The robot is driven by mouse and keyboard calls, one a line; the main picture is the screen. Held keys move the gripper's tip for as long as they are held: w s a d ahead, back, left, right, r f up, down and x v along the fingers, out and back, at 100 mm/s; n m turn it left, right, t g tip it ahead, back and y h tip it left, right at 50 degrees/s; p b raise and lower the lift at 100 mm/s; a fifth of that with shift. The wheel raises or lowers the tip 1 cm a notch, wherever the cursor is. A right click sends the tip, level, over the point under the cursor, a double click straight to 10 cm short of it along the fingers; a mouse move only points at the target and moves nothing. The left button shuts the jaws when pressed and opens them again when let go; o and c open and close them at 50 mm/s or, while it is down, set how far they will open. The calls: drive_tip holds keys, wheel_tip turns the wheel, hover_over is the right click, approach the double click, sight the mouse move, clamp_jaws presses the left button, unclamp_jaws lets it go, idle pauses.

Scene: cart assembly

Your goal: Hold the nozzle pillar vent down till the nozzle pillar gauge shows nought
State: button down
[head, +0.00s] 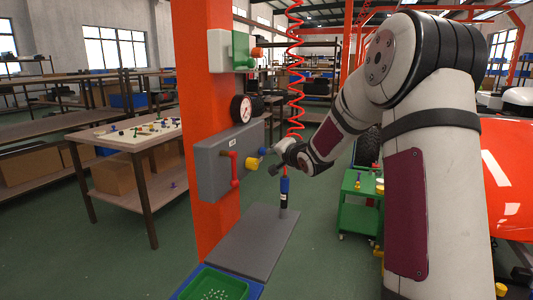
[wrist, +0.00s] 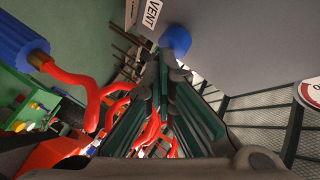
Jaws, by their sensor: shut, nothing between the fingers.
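The nozzle pillar (head: 203,120) is orange-red and carries a grey box (head: 215,170). The vent is a blue button (head: 263,151) on the box; in the wrist view it is a blue knob (wrist: 176,40) beside a white VENT label (wrist: 150,14). My gripper (head: 272,151) is shut and empty, its fingertips (wrist: 166,60) at the blue button. I cannot tell whether they touch or press it. The round gauge (head: 241,108) stands on top of the box; its needle is too small to read. Only the gauge's edge (wrist: 311,93) shows in the wrist view.
A red lever (head: 234,170) and a yellow knob (head: 252,163) sit on the box near the button. A blue nozzle (head: 285,187) with a red coiled hose (head: 295,75) is just below my gripper. A green cart (head: 358,205) stands to the right, a worktable (head: 110,138) to the left.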

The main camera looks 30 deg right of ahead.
drive_tip(key=shift+s, duration=0.1)
drive_tip(key=shift+s+d+p, duration=0.5)
drive_tip(key=shift+s+p, duration=0.15)
drive_tip(key=shift+p, duration=0.15)
drive_tip(key=shift+s+d+r+p, duration=0.1)
drive_tip(key=shift+s+d+p, duration=0.65)
drive_tip(key=shift+p, duration=0.2)
drive_tip(key=shift+s+d+p, duration=0.45)
drive_tip(key=shift+s+p, duration=0.05)
drive_tip(key=shift+s, duration=0.1)
drive_tip(key=shift+s+d+p, duration=0.4)
drive_tip(key=shift+s+p, duration=0.1)
drive_tip(key=shift+s, duration=0.1)
